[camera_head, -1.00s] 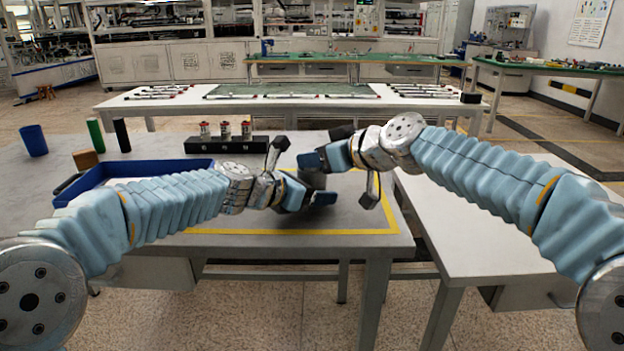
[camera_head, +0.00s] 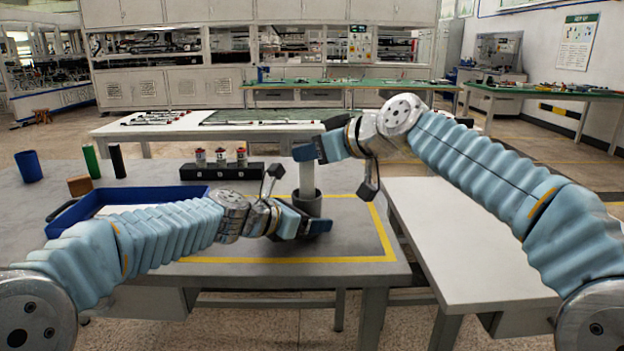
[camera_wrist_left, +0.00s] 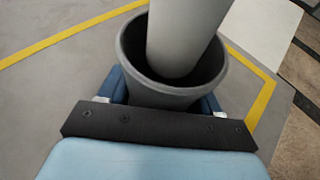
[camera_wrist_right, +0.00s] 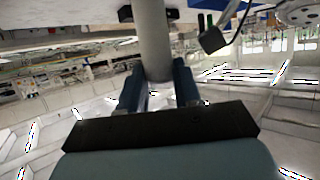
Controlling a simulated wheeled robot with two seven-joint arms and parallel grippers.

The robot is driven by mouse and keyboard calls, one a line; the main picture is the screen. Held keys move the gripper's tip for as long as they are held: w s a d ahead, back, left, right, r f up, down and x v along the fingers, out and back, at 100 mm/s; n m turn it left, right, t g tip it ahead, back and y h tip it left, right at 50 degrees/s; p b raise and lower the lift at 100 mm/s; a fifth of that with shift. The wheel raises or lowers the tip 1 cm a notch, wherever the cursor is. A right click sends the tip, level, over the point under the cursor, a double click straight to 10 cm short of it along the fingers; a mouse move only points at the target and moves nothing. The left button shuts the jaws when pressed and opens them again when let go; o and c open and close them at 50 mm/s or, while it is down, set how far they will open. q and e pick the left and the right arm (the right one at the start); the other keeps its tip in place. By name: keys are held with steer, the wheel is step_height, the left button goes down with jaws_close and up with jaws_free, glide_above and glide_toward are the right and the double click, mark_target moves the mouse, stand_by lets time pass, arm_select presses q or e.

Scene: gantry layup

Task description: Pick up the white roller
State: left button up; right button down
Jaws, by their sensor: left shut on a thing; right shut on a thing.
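A pale grey-white cylinder (camera_head: 307,176), which looks like the white roller, stands upright with its lower end inside a dark grey cup (camera_head: 307,205). My right gripper (camera_head: 313,150) is shut on the upper part of the cylinder; the right wrist view shows the cylinder (camera_wrist_right: 154,40) between the fingers. My left gripper (camera_head: 306,220) is shut around the cup, low over the table. In the left wrist view the cylinder (camera_wrist_left: 183,35) leans inside the cup's rim (camera_wrist_left: 135,50).
A blue cup (camera_head: 29,167), green and black cylinders and a brown block stand at far left. Yellow tape (camera_head: 388,240) frames clear table at right.

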step_height(320, 180, up, 11)
stand_by(0.3)
steer(key=shift+r, duration=0.1)
arm_select(q)
steer(key=o, duration=1.1)
